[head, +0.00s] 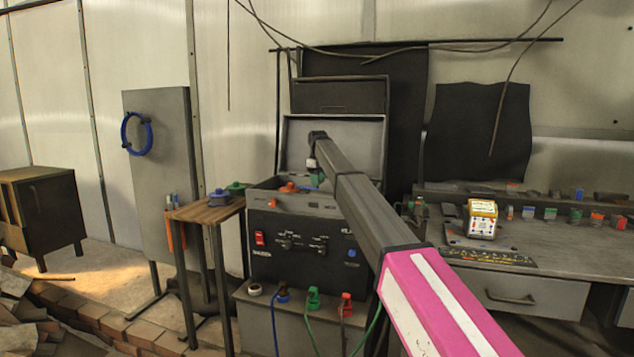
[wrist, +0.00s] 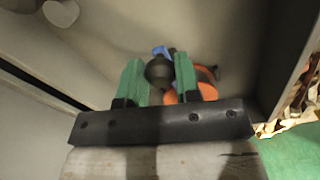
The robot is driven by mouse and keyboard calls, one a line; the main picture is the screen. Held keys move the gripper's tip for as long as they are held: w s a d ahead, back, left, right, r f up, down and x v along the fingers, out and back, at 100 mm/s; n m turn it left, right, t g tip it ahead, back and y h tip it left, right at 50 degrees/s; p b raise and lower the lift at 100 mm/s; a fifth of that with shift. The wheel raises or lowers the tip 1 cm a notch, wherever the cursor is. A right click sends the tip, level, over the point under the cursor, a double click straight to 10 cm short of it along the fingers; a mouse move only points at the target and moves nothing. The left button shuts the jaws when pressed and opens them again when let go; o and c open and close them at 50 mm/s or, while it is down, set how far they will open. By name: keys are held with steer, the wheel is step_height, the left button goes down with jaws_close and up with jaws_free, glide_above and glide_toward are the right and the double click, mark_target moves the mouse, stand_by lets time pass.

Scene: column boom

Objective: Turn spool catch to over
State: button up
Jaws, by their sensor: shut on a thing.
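In the wrist view, my gripper (wrist: 158,80) has its two green fingers closed on either side of a dark rounded knob (wrist: 159,71), which looks like the spool catch. A small blue piece (wrist: 162,51) shows just beyond the knob. An orange round part (wrist: 205,84), perhaps the spool, lies behind and right of the right finger, which partly hides it. In the head view, my gripper (head: 317,178) is at the top of the black control box (head: 300,240), beside an orange part (head: 289,187). The catch is too small to make out there, and its turned position cannot be told.
The box's raised lid (head: 350,135) stands behind my gripper. A small wooden table (head: 207,212) is at the left. A workbench (head: 570,260) with a white-and-yellow device (head: 482,219) is at the right. Cables hang from the box's front.

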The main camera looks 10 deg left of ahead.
steer(key=shift+w, duration=0.1)
stand_by(0.4)
steer(key=o, duration=0.9)
steer(key=shift+r, duration=0.1)
step_height(320, 180, up, 11)
steer(key=shift+f, duration=0.15)
